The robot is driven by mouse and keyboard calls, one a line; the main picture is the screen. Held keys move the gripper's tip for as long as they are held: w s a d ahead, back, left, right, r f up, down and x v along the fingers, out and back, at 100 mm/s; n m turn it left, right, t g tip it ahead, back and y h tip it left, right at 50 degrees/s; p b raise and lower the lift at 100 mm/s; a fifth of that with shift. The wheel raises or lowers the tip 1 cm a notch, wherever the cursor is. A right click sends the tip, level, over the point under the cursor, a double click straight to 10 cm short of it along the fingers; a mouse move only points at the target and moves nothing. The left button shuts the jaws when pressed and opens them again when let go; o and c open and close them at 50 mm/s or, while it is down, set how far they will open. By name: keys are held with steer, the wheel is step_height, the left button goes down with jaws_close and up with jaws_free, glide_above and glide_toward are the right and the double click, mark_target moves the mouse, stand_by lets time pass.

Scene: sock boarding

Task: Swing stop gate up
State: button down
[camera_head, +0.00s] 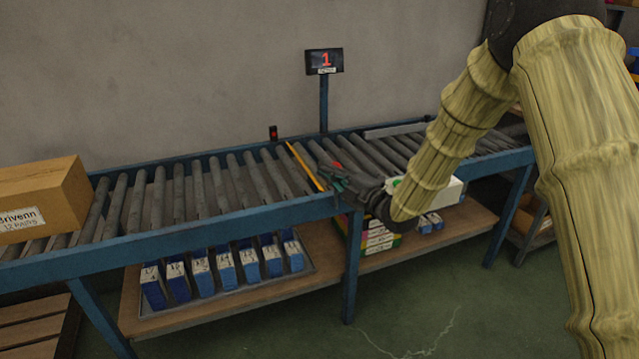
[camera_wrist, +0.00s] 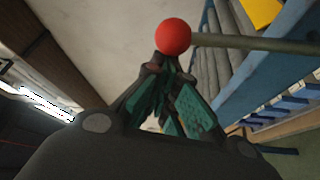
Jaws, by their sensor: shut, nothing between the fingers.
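A thin yellow bar (camera_head: 304,166), which looks like the stop gate, lies slantwise across the conveyor rollers in the head view. My gripper (camera_head: 337,180) is just right of its near end, over the conveyor's front rail. In the wrist view my gripper's teal fingers (camera_wrist: 163,75) are shut and empty. A red ball knob (camera_wrist: 173,36) sits just beyond the fingertips, on a grey-green rod (camera_wrist: 260,44) running to the right. I cannot tell whether the fingers touch the knob. A little red shows beside my gripper in the head view; my gripper hides most of that area.
A blue-framed roller conveyor (camera_head: 240,216) runs across the scene. A cardboard box (camera_head: 45,200) sits on its left end. A post carries a display reading 1 (camera_head: 324,61). Blue boxes (camera_head: 225,268) stand on the lower shelf. A white box (camera_head: 445,190) is partly hidden behind my arm.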

steer(key=w+d+f+m+t+b, duration=0.1)
steer(key=w+d+m+t+b, duration=0.2)
steer(key=d+m, duration=0.5)
steer(key=shift+w+d+f+m+t+h, duration=0.3)
steer(key=shift+w+d+t, duration=0.25)
steer(key=shift+d, duration=0.55)
steer(key=s+d+p, duration=0.1)
steer(key=s+d, duration=0.2)
steer(key=s, duration=0.5)
steer(key=shift+s+d+p, duration=0.3)
steer(key=shift+s, duration=0.1)
